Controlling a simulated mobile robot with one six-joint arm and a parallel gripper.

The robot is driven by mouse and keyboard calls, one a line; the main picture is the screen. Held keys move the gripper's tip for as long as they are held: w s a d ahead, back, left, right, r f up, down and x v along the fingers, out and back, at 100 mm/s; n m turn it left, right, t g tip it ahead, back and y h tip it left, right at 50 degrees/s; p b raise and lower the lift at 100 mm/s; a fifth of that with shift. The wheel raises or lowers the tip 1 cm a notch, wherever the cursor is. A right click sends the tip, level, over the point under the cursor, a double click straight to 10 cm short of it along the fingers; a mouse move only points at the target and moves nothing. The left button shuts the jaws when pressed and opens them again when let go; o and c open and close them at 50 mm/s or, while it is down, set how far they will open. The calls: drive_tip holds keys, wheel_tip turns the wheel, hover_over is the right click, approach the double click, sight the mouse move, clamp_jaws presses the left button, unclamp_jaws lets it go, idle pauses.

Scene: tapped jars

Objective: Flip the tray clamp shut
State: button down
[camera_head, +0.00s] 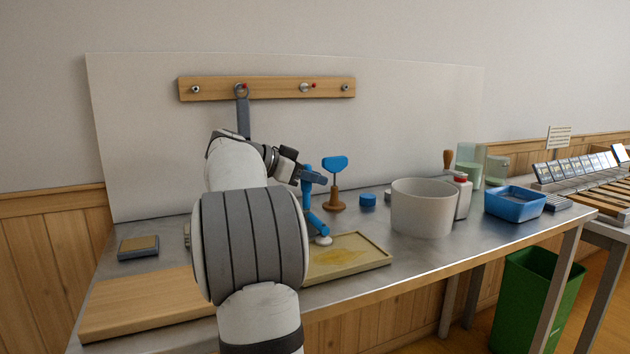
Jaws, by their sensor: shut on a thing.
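The blue tray clamp (307,199) stands at the back left edge of the tray (372,246), partly hidden behind my arm. Its blue arm slants down to the right and ends in a pale round pad (323,240) at the tray's rim; I cannot tell whether the pad touches it. My dark gripper (301,176) is at the top of the clamp and is shut on its blue handle (313,176). The fingers are small and partly hidden. The tray is shallow and tan, with a yellowish patch inside.
A blue paddle on a wooden stand (335,190) and a small blue cylinder (368,200) stand just right of the clamp. A large pale pot (422,208) and blue basin (515,205) are farther right. A wooden board (140,300) lies front left. A peg rail (270,89) hangs above.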

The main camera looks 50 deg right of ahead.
drive_tip(key=shift+s+f, duration=0.1)
drive_tip(key=shift+f, duration=0.05)
drive_tip(key=c, duration=1.3)
unclamp_jaws()
drive_tip(key=shift+s, duration=0.1)
drive_tip(key=shift+o, duration=0.2)
drive_tip(key=shift+a, duration=0.1)
drive_tip(key=shift+w+a+r, duration=0.25)
drive_tip(key=shift+r, duration=0.05)
drive_tip(key=p+v, duration=0.2)
drive_tip(key=v, duration=0.5)
